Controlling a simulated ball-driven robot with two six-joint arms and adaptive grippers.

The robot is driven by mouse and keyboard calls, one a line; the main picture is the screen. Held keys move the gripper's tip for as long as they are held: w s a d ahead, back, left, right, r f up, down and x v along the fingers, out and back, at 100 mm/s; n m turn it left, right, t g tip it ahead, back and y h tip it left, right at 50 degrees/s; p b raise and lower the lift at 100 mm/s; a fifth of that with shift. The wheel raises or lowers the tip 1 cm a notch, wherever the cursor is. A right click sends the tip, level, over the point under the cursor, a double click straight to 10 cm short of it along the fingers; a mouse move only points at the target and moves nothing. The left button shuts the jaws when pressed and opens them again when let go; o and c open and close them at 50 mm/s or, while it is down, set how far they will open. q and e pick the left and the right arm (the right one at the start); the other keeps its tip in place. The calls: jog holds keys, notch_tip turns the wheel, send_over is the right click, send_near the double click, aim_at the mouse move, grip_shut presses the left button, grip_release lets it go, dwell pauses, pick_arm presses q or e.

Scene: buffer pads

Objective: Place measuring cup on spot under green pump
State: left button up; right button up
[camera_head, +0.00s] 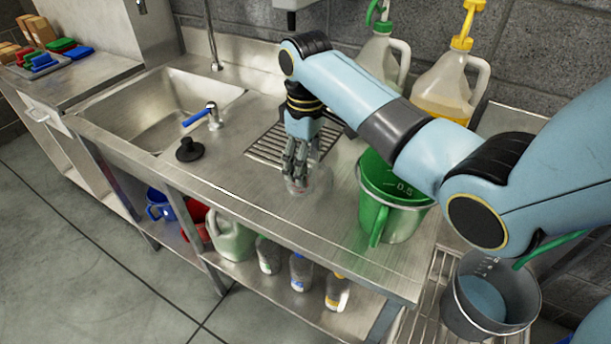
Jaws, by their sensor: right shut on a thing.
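My right gripper (296,165) reaches down over the steel counter (236,193), in front of the slotted drain grate (262,149). It is shut on a small, clear measuring cup (299,189) with faint reddish marks. The fingers hide part of the cup, and I cannot tell whether its base touches the counter. The green pump (376,16) tops a clear jug (384,58) at the back, partly hidden by my right arm. The spot under it cannot be made out. My left gripper is not in view.
A green pitcher marked 0.5 (377,205) stands right of the cup. A yellow-pump jug (446,88) is behind my arm. A grey bucket (485,313) is at lower right. The sink (160,105), blue-handled tap (205,115) and black plug (188,150) lie left.

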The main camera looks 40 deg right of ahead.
jog(key=shift+f, duration=1.9)
jog(key=shift+s, duration=0.1)
jog(key=o, duration=1.2)
jog(key=shift+f, duration=0.15)
jog(key=shift+o, duration=0.2)
